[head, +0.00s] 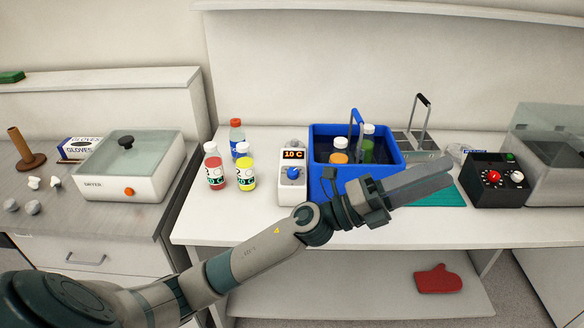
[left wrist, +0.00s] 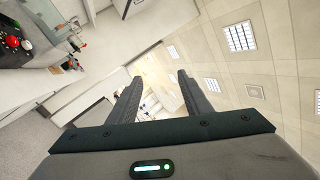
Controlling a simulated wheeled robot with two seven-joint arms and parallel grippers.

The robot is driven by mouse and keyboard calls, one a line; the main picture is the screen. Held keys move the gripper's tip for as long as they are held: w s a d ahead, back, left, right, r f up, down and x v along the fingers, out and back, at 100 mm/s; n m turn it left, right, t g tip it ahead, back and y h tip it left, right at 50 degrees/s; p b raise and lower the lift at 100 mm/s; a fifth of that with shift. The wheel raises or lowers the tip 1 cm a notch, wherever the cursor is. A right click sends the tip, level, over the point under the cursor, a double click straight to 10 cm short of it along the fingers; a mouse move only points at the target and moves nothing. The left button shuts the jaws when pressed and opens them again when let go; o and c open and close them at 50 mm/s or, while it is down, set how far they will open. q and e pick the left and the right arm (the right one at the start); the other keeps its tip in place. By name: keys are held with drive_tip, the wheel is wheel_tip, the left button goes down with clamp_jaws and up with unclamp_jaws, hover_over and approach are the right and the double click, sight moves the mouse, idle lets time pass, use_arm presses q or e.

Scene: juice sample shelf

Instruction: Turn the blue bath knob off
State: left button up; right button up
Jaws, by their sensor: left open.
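The blue bath knob (head: 293,173) is on the front of a white control unit (head: 294,196) whose display (head: 293,155) reads "10 C". The unit stands at the left side of the blue bath (head: 315,160), which holds bottles with orange and green contents. My right gripper is not in view.
Red (head: 215,170) and yellow (head: 245,172) bottles stand left of the unit, with an orange-capped bottle (head: 236,135) behind. A black box with a red knob (head: 494,177) stands right. A dryer (head: 130,165) sits on the left counter. The white table's front left (head: 225,222) is clear.

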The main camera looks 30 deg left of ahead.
use_arm(q)
drive_tip(key=s+d+m+g, duration=0.1)
drive_tip(key=d+m+g, duration=0.3)
drive_tip(key=m+g, duration=0.35)
drive_tip(key=m+g+y, duration=0.3)
drive_tip(key=m+y, duration=0.3)
drive_tip(key=y, duration=1.5)
hover_over(292, 171)
drive_tip(key=s+d, duration=0.3)
drive_tip(key=s, duration=0.1)
wheel_tip(292, 171, down, 3)
drive_tip(key=shift+s+f, duration=0.1)
drive_tip(key=shift+f, duration=0.05)
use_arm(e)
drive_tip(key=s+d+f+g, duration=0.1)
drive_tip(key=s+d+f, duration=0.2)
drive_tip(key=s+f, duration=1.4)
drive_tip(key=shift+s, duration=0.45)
use_arm(q)
drive_tip(key=shift+f, duration=0.2)
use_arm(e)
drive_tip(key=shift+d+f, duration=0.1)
